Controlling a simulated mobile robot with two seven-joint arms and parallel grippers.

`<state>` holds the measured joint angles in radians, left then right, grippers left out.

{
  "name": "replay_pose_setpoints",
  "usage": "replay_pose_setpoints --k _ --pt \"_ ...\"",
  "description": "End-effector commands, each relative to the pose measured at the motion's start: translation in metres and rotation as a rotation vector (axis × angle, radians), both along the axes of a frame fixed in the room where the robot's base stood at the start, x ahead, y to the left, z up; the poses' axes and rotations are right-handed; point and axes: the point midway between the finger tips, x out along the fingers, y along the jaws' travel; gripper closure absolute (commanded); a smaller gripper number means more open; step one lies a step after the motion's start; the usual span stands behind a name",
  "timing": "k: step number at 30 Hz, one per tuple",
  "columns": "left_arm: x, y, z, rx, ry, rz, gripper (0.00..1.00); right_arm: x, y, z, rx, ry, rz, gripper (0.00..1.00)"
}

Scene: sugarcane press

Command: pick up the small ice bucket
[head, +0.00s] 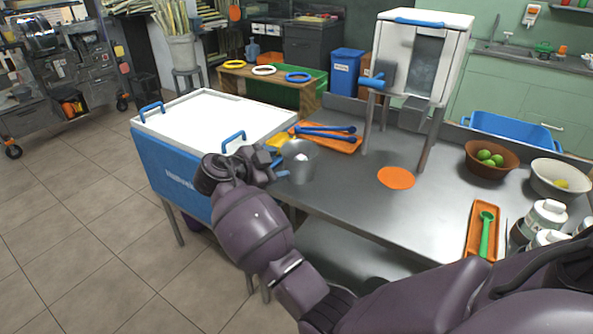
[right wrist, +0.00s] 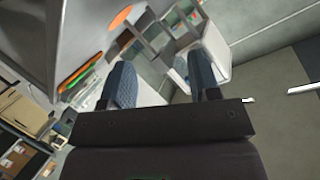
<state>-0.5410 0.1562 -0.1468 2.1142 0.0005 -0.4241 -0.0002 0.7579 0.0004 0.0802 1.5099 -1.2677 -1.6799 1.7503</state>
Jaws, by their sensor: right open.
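The small ice bucket (head: 300,162) is a grey metal pail standing upright at the left end of the steel table, near its edge. Something pale shows inside it. My right gripper (head: 273,158) is just left of the bucket in the head view, close to its side; I cannot tell whether it touches. In the right wrist view my right gripper (right wrist: 163,78) has its two blue-grey fingers spread apart. I cannot clearly make out the bucket in that view. My left gripper is not in view.
A white-topped blue cooler (head: 205,122) stands left of the table. An orange tray (head: 345,146) with blue tongs lies behind the bucket. A white machine (head: 425,50) stands on legs at the back. An orange disc (head: 396,178) lies on the bare steel table (head: 370,205).

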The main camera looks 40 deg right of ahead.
Motion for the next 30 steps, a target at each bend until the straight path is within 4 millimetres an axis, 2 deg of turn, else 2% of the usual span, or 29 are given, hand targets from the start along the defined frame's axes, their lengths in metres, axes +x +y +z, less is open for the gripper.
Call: replay_pose_setpoints --k 5,12,22,30 --pt "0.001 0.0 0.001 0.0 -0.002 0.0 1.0 0.002 -0.009 -0.001 -0.002 -0.015 -0.017 0.44" --pt "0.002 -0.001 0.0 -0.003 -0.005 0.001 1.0 0.008 -0.04 -0.012 -0.003 -0.011 -0.015 0.44" --pt "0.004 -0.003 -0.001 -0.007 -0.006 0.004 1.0 0.012 -0.062 -0.022 -0.002 -0.012 -0.013 0.44" --pt "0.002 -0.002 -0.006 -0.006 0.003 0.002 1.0 0.019 -0.094 -0.036 -0.002 -0.01 -0.012 0.44"
